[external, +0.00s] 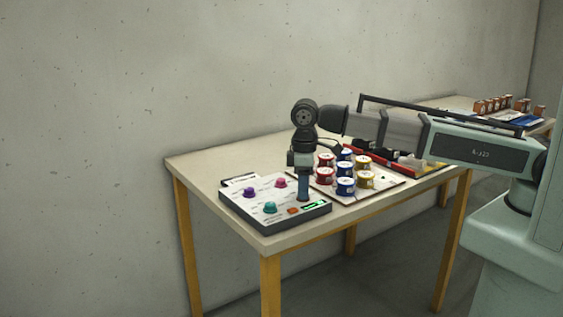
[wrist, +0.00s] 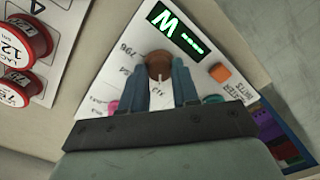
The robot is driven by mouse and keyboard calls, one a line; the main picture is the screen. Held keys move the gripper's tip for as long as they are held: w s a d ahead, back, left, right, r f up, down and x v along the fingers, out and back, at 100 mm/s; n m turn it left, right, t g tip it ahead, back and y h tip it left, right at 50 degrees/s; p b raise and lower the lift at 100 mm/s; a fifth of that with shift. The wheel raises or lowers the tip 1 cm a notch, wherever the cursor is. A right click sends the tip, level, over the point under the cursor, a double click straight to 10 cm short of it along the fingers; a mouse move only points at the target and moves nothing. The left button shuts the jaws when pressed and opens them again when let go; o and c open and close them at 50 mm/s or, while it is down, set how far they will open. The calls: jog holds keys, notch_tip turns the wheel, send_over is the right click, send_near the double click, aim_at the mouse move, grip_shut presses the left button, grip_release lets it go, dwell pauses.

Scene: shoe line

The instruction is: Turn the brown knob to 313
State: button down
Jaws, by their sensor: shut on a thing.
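The brown knob (wrist: 159,66) is on the white face of the control panel (external: 240,208). My gripper (external: 304,198) points down over the panel's right side. In the wrist view its two blue fingers (wrist: 160,82) are shut on the brown knob, one on each side. In the external view the fingers hide the knob. A green-lit display (wrist: 175,28) shows a large letter-like sign and small characters that I cannot read. Printed marks around the knob are partly covered by the fingers.
The panel also carries a purple knob (external: 250,192), a pink knob (external: 280,182), a teal knob (external: 270,208) and an orange button (wrist: 220,72). Several red, blue and yellow tins (external: 345,186) stand on a white board just right of my gripper. Bare table lies behind the panel.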

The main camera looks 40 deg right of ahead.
jog(key=c, duration=0.8)
grip_release()
notch_tip(320, 180, up, 14)
jog(key=shift+f, duration=0.1)
dwell(0.6)
